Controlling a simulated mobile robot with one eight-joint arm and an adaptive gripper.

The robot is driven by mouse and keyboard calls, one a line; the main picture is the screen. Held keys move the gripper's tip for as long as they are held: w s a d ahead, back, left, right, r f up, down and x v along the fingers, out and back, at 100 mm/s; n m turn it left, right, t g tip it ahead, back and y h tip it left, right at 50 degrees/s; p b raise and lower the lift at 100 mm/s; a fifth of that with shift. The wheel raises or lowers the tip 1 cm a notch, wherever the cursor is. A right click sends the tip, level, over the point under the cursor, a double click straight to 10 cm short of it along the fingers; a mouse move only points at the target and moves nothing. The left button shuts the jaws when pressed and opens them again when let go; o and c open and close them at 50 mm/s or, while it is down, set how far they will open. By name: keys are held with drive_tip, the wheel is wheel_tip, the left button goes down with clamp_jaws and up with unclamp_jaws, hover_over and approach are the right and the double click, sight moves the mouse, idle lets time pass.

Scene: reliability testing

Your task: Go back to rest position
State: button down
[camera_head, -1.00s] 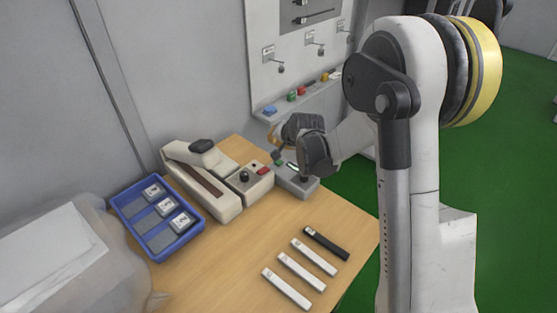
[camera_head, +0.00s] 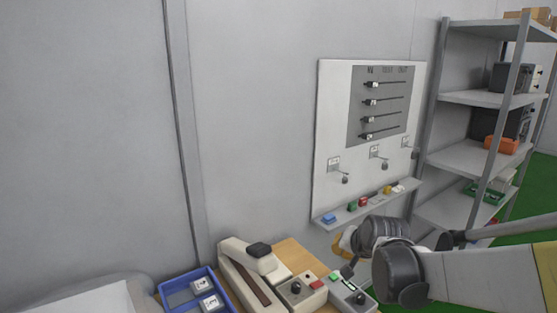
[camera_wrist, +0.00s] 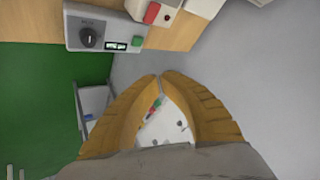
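My gripper (camera_wrist: 161,76) shows in the wrist view as two yellow-orange fingers curving in until their tips meet, with nothing between the tips. In the head view it is mostly hidden behind my dark wrist; only a bit of yellow-orange shows (camera_head: 347,240). It is in front of the wall panel (camera_head: 335,120), above and behind the small control box (camera_head: 350,293) at the table's right end. That box, with a dark knob, small display and green button, is also in the wrist view (camera_wrist: 74,33), apart from the fingers.
A box with a red button (camera_head: 298,293), a long beige device (camera_head: 240,270) and a blue tray (camera_head: 172,300) holding labelled blocks stand on the wooden table (camera_head: 293,254). A ledge (camera_head: 330,226) with coloured items juts from the wall. Grey shelves (camera_head: 468,157) stand at right.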

drive_tip(key=s+r+n, duration=0.2)
drive_tip(key=s, duration=1.2)
drive_tip(key=s+r+n+g+h, duration=0.1)
drive_tip(key=s+n, duration=0.2)
drive_tip(key=s, duration=1)
drive_tip(key=shift+s+d+r, duration=0.35)
drive_tip(key=shift+s, duration=0.05)
